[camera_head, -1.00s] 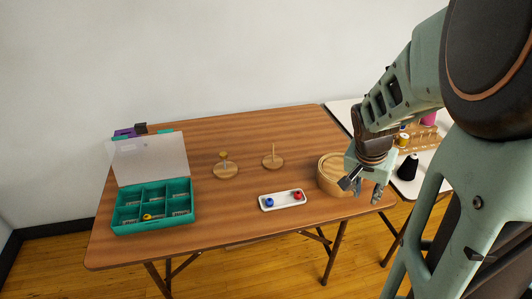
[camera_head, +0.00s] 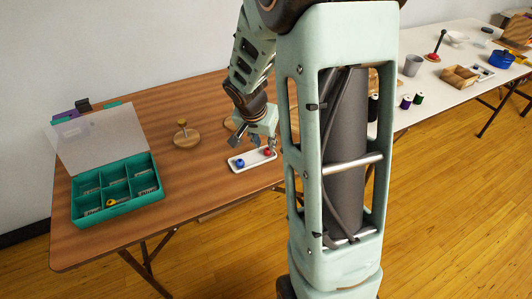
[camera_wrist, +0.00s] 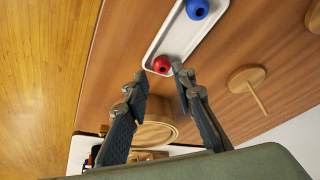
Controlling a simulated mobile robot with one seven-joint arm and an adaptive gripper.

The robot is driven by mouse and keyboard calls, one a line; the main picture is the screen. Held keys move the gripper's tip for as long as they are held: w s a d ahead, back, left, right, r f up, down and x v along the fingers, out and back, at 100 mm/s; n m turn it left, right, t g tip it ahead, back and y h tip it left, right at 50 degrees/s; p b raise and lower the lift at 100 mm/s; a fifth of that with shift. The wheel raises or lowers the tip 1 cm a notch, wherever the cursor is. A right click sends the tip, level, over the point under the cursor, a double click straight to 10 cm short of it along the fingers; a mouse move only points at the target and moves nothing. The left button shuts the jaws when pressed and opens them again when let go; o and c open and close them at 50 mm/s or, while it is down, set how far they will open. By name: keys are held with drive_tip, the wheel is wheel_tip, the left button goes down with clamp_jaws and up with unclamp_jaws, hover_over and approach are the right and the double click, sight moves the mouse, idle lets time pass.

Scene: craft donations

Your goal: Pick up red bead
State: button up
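The red bead (camera_head: 267,152) lies at the right end of a small white tray (camera_head: 236,168) on the wooden table. In the wrist view the red bead (camera_wrist: 162,64) lies in the near end of the tray (camera_wrist: 158,47), just beyond my fingertips. A blue bead (camera_head: 240,162) lies in the same tray; it also shows in the wrist view (camera_wrist: 197,9). My gripper (camera_head: 254,143) hangs just above and behind the tray. In the wrist view my gripper (camera_wrist: 158,76) has its fingers apart with nothing between them.
A teal compartment box (camera_head: 104,221) with a raised clear lid stands at the left of the table. A wooden peg stand (camera_head: 187,138) stands behind the tray. A round wooden container (camera_wrist: 157,133) is close to my fingers. A white table (camera_head: 425,87) with craft items is at the right.

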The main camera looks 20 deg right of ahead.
sight(267, 151)
drive_tip(key=x, duration=0.5)
drive_tip(key=shift+w+d+f+b, duration=0.1)
drive_tip(key=shift+w+d+b, duration=0.05)
drive_tip(key=shift+w+b, duration=0.15)
drive_tip(key=shift+f, duration=0.25)
drive_tip(key=shift+f, duration=0.1)
drive_tip(key=shift+c, duration=1.8)
drive_tip(key=shift+d, duration=0.1)
